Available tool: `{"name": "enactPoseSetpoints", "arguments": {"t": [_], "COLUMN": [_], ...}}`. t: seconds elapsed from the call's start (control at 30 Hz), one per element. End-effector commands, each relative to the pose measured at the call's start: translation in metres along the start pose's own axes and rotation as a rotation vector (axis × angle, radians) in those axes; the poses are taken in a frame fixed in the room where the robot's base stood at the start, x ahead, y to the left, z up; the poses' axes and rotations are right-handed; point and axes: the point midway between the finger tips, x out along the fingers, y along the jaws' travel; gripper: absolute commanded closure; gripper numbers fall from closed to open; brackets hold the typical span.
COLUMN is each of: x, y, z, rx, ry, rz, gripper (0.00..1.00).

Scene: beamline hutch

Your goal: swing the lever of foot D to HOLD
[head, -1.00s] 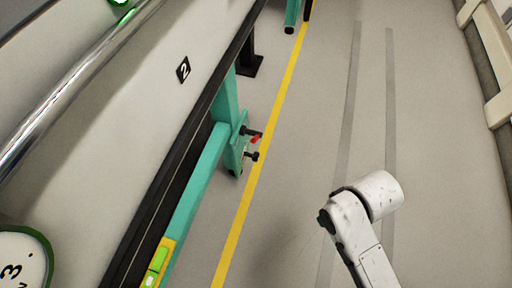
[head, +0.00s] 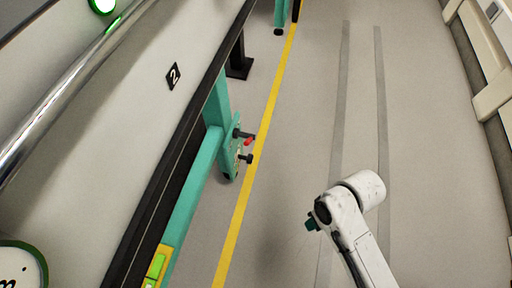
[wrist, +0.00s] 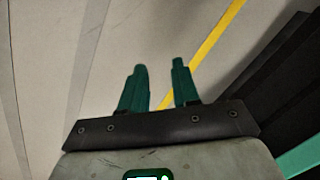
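In the head view a teal foot plate (head: 230,157) stands at the lower end of a teal post, beside the yellow floor line. It carries a small red lever (head: 248,142) between two dark knobs (head: 245,158). No letter or HOLD mark can be read on it, so I cannot tell whether it is foot D. My gripper shows in the wrist view (wrist: 160,85) with two dark green fingers apart and nothing between them. In the head view only a dark green fingertip part (head: 312,224) shows past my white arm. It is apart from the foot, to its right and nearer.
A teal rail and black beam (head: 160,195) run along the left, with a plate marked 2 (head: 173,76) beyond. A yellow line (head: 262,130) crosses the floor. Another teal foot (head: 281,18) stands farther off. Grey floor (head: 310,120) to the right is clear up to the beige wall rail (head: 490,90).

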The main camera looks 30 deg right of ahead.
Motion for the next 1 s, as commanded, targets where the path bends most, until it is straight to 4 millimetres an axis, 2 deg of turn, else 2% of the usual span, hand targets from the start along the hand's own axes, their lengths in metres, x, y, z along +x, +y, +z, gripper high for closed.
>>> {"name": "enactPoseSetpoints", "arguments": {"t": [0.03, 0.2, 0.3, 0.43, 0.6, 0.73, 0.87, 1.0], "x": [0.013, 0.051, 0.065, 0.075, 0.075, 0.067, 0.053, 0.035], "y": [-0.006, -0.035, -0.052, -0.073, -0.093, -0.099, -0.094, -0.076], "z": [0.001, 0.002, -0.001, -0.007, -0.025, -0.043, -0.064, -0.086], "rx": [0.029, 0.139, 0.214, 0.329, 0.495, 0.634, 0.779, 0.935], "ry": [-0.017, -0.049, -0.056, -0.051, -0.018, 0.027, 0.092, 0.18], "rz": [-0.071, -0.337, -0.496, -0.707, -0.983, -1.196, -1.406, -1.628], "gripper": [0.75, 0.91, 1.0, 1.0, 1.0, 1.0, 1.0, 1.0]}}
